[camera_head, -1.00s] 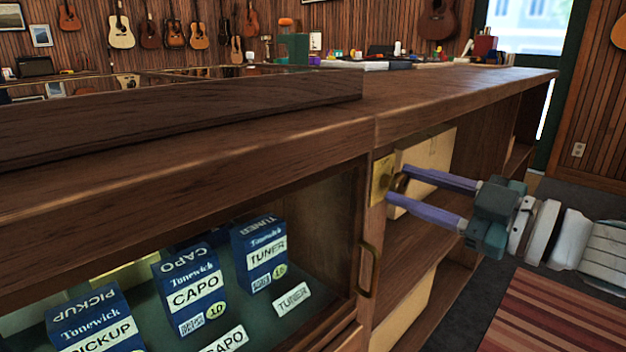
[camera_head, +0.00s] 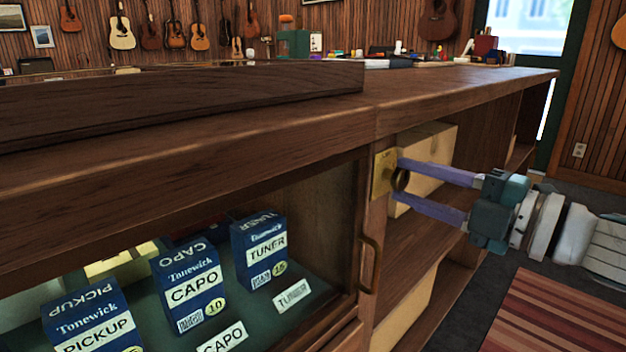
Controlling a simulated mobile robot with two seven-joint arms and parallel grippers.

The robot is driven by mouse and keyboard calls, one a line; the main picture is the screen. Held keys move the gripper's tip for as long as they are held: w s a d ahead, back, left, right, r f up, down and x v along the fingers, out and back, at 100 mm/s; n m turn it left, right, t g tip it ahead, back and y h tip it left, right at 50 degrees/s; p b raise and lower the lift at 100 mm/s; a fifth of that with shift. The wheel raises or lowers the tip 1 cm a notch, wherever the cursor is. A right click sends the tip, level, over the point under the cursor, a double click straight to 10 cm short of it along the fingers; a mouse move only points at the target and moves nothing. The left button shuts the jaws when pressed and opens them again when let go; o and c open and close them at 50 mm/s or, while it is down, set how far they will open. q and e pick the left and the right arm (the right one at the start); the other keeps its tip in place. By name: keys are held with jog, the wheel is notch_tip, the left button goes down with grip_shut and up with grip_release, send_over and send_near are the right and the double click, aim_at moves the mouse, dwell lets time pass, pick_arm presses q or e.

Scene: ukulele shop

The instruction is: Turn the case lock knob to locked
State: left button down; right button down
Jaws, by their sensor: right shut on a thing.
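The case lock is a brass plate (camera_head: 380,177) on the post at the right end of the glass display case. Its round knob (camera_head: 400,180) stands out from the plate. My right gripper (camera_head: 402,181) reaches in from the right with its two purple fingers shut on the knob, one above and one below. The fingers partly hide the knob, so its exact turn is hard to read. My left gripper is not in view.
A brass pull handle (camera_head: 370,264) sits below the lock. Boxes (camera_head: 265,250) of tuners, capos and pickups stand inside the case. Open shelves with a tan box (camera_head: 432,150) lie behind my fingers. The wooden counter (camera_head: 440,90) runs above. A striped rug (camera_head: 555,318) lies on the floor.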

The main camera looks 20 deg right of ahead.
jog(key=shift+n, duration=0.6)
jog(key=shift+c, duration=2.4)
grip_release()
jog(key=p+v, duration=0.1)
jog(key=v, duration=0.9)
jog(key=shift+w, duration=0.1)
